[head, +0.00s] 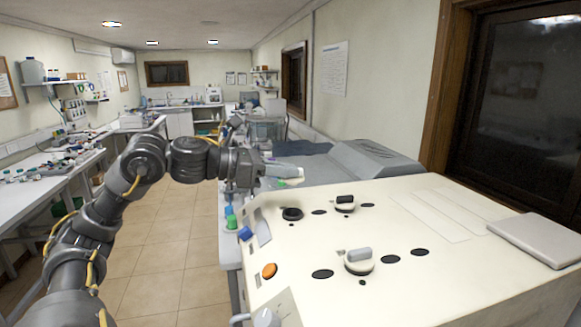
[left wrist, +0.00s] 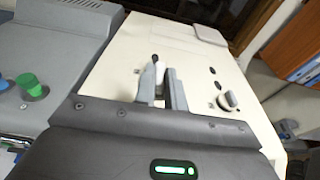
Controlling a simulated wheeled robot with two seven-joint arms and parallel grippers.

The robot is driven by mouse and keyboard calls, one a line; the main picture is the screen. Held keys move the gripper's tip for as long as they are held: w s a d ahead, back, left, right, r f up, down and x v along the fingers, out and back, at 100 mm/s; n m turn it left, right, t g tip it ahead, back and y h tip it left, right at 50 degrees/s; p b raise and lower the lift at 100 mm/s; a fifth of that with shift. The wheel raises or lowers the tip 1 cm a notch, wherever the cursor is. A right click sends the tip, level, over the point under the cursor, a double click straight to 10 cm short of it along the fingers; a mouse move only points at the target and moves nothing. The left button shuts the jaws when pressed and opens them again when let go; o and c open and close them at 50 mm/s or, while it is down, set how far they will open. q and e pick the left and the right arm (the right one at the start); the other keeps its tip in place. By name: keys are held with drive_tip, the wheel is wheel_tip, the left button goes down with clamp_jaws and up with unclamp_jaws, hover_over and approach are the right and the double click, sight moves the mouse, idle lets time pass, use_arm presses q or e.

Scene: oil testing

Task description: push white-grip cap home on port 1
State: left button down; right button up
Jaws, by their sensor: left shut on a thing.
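My left gripper (head: 284,171) is raised past the far left edge of the cream machine (head: 455,290), with its fingers pointing right. On the machine's top, a round cap with a pale grey grip (head: 358,257) sits in the near row. It also shows in the left wrist view (left wrist: 229,101), apart from the fingers. A cap with a black grip (head: 344,202) sits in the far row. No port number is readable. My right gripper is not in view.
A grey device (head: 375,163) stands behind. Green-topped (head: 231,222) and blue (head: 245,233) items are near the left edge.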

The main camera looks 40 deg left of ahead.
use_arm(q)
drive_tip(key=shift+s+f, duration=0.1)
drive_tip(key=shift+d+f, duration=0.1)
drive_tip(key=shift+f, duration=0.05)
drive_tip(key=shift+w+d+f+b, duration=0.1)
drive_tip(key=shift+w+f+b, duration=0.3)
drive_tip(key=shift+f+b, duration=0.65)
drive_tip(key=shift+f, duration=0.1)
wheel_tip(320, 180, down, 4)
drive_tip(key=b, duration=0.3)
drive_tip(key=shift+s+r, duration=0.1)
drive_tip(key=shift+r, duration=0.05)
drive_tip(key=shift+s, duration=0.1)
drive_tip(key=shift+s+a+b, duration=0.1)
drive_tip(key=shift+a+b, duration=0.1)
drive_tip(key=shift+b, duration=0.5)
